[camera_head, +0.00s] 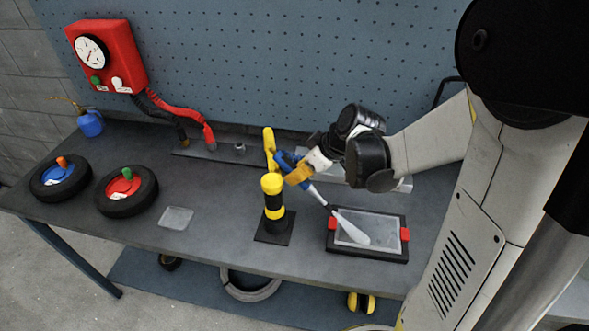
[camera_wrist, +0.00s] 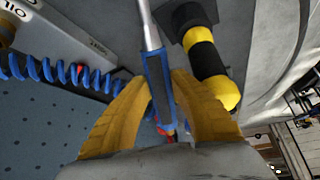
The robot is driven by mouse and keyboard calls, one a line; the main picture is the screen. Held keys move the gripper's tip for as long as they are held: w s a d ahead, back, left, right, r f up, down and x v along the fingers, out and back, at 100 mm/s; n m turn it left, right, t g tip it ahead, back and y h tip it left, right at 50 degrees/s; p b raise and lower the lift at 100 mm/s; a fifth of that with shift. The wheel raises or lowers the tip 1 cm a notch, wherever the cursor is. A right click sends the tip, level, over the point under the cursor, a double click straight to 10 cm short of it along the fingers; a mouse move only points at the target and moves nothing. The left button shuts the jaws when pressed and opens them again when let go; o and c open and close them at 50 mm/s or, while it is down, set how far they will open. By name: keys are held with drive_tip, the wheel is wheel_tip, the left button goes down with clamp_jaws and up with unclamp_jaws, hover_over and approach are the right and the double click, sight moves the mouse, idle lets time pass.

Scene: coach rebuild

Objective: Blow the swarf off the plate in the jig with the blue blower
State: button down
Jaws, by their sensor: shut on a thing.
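My gripper (camera_head: 292,172) is shut on the blue blower (camera_head: 284,159), and its yellow fingers press both sides of the body in the wrist view (camera_wrist: 160,90). The blower's grey nozzle (camera_head: 318,195) slants down and right toward the jig (camera_head: 341,252), a dark frame with red clamps at both sides. A pale cone (camera_head: 350,229) spreads from the nozzle tip over the light grey plate (camera_head: 382,224) in the jig. The nozzle tip is over the jig's far left part. I cannot make out separate swarf bits on the plate.
A yellow-and-black post (camera_head: 273,205) on a dark base stands close left of the jig. A blue coiled hose (camera_wrist: 60,72) shows in the wrist view. A clear tray (camera_head: 176,217) and two wheels (camera_head: 146,200) (camera_head: 44,191) lie left. Bench between tray and post is clear.

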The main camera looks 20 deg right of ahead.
drive_tip(key=shift+w+d, duration=0.65)
drive_tip(key=shift+d, duration=0.35)
idle(0.9)
drive_tip(key=c, duration=2)
unclamp_jaws()
drive_tip(key=shift+c, duration=0.2)
clamp_jaws()
wheel_tip(320, 180, up, 6)
drive_tip(key=p, duration=0.4)
drive_tip(key=shift+p, duration=0.3)
